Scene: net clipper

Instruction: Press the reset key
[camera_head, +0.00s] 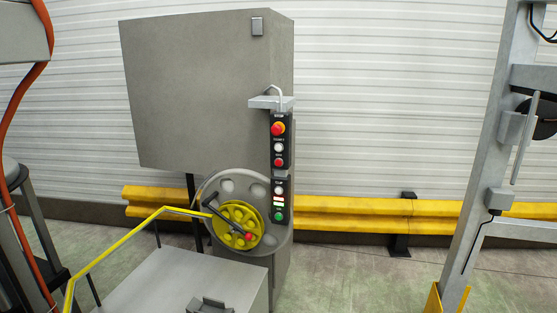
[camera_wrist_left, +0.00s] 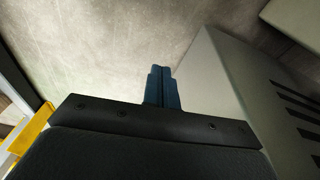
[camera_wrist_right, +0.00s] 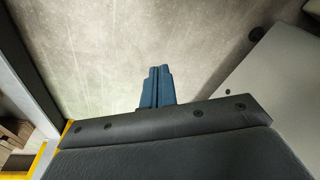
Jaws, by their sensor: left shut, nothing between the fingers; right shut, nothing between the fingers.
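A narrow black control panel (camera_head: 271,176) is mounted upright on the right side of a grey machine in the head view. From the top it carries a red mushroom button on yellow (camera_head: 278,128), a white button (camera_head: 278,147), a red button (camera_head: 278,162), a lower white button (camera_head: 279,190), small light label strips and a green button (camera_head: 278,215). The labels are too small to tell surely which is the reset key. My left gripper (camera_wrist_left: 162,72) and right gripper (camera_wrist_right: 159,72) show only in their wrist views, blue fingers together, empty, away from the panel.
A large grey cabinet (camera_head: 200,90) stands behind the panel. A grey wheel with a yellow hub (camera_head: 238,222) and black crank sits below left. A yellow rail (camera_head: 125,240) and grey box (camera_head: 185,275) are in front. A metal frame (camera_head: 490,150) stands right; floor between is clear.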

